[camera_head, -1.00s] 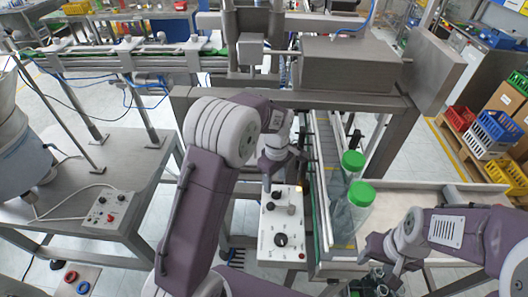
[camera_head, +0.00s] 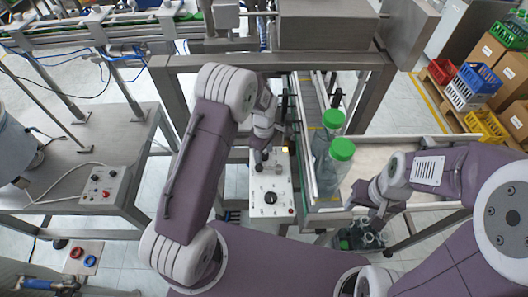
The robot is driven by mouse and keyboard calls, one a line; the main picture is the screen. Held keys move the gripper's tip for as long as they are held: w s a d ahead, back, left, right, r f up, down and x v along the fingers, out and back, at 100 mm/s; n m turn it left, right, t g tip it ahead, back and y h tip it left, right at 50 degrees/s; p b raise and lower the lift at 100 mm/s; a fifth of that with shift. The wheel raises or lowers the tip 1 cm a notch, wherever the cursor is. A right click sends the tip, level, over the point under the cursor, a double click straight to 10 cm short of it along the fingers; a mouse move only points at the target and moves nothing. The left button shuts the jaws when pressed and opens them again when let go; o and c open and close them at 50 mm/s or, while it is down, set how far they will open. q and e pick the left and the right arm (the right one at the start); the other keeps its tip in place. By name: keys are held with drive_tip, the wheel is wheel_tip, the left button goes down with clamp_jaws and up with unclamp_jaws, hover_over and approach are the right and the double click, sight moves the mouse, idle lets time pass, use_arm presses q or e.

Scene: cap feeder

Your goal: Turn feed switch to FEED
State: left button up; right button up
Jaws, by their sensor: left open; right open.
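A white control box (camera_head: 253,208) stands in the middle, with a large black knob (camera_head: 270,197), smaller controls near its far end and a small red button. Another small white box (camera_head: 103,184) with black knobs and a red button lies on the left table. I cannot read the labels, so I cannot tell which control is the feed switch. My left gripper (camera_head: 261,158) is open at the far end of the middle box, over its small controls; contact cannot be told. My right gripper (camera_head: 376,217) is open and empty, right of the conveyor.
Two clear bottles with green caps (camera_head: 342,149) stand on the conveyor (camera_head: 310,100) right of the middle box. A dark crate with clear bottles (camera_head: 360,238) is below my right gripper. A grey frame beam (camera_head: 215,63) crosses behind.

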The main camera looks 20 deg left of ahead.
use_arm(q)
drive_tip(key=shift+w+a, duration=0.1)
drive_tip(key=shift+a, duration=0.05)
clamp_jaws()
use_arm(e)
drive_tip(key=shift+w+a, duration=0.1)
drive_tip(key=shift+a, duration=0.05)
